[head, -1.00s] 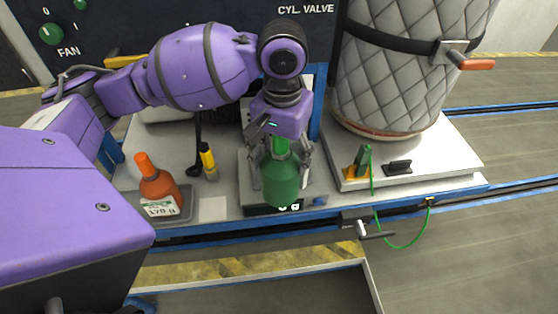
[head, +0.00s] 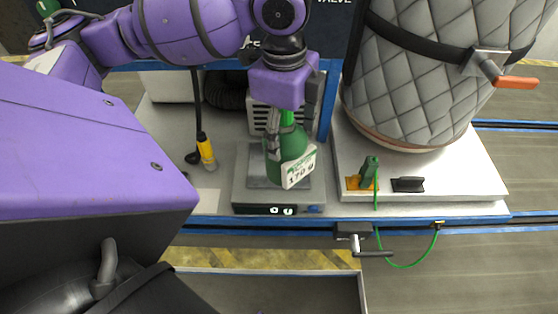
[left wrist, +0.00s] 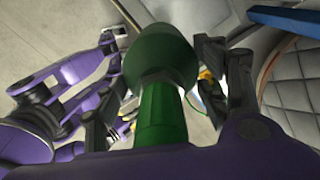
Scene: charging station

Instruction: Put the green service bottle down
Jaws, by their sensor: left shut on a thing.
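The green service bottle (head: 287,158) has a white label marked 170 g and hangs slightly tilted in the head view. My left gripper (head: 287,138) is shut around its upper body and neck from above. The bottle is over the plate of a grey scale (head: 240,188); I cannot tell whether its base touches the plate. In the left wrist view the green bottle (left wrist: 161,62) lies between the fingers of my left gripper (left wrist: 168,50). My right gripper is not in view.
A yellow-and-black plug tool (head: 206,150) stands left of the scale. A quilted grey cylinder (head: 425,85) stands to the right on a white base, with a green clamp and cable (head: 369,172) in front. A crank handle (head: 360,245) juts from the bench's front edge.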

